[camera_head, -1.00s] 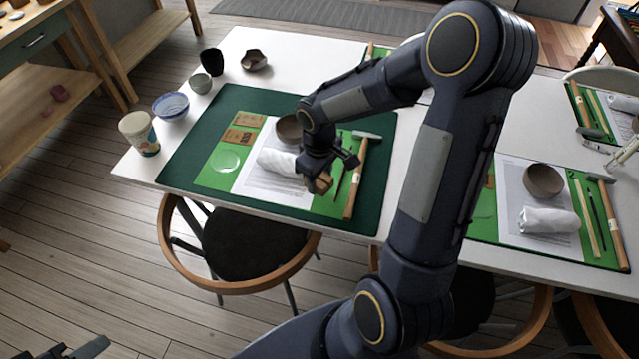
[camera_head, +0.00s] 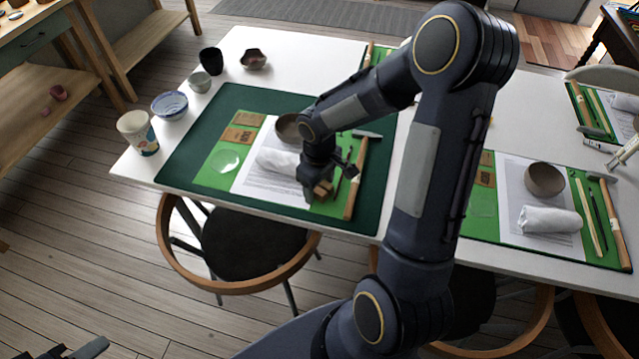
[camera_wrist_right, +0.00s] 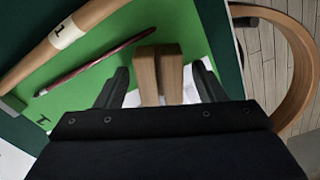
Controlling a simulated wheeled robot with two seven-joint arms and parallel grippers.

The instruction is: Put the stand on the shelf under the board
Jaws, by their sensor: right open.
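A small light-brown wooden piece, which looks like the stand (camera_head: 323,189), is at the lower right corner of the green sheet on the near table. In the right wrist view the stand (camera_wrist_right: 158,70) shows as two upright wooden slats side by side. My right gripper (camera_wrist_right: 163,88) is open, with one finger on each side of the stand and a gap to both. In the head view my right gripper (camera_head: 322,180) is pointed down at it. Only part of my left gripper (camera_head: 75,350) shows at the bottom left edge. I cannot identify the shelf under the board.
A hammer (camera_head: 357,180) and a thin dark tool lie right of the stand. A rolled white cloth (camera_head: 278,161) lies left of it. Cups and bowls stand along the table's left side. A chair (camera_head: 245,240) is at the front. A wooden rack (camera_head: 40,110) is far left.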

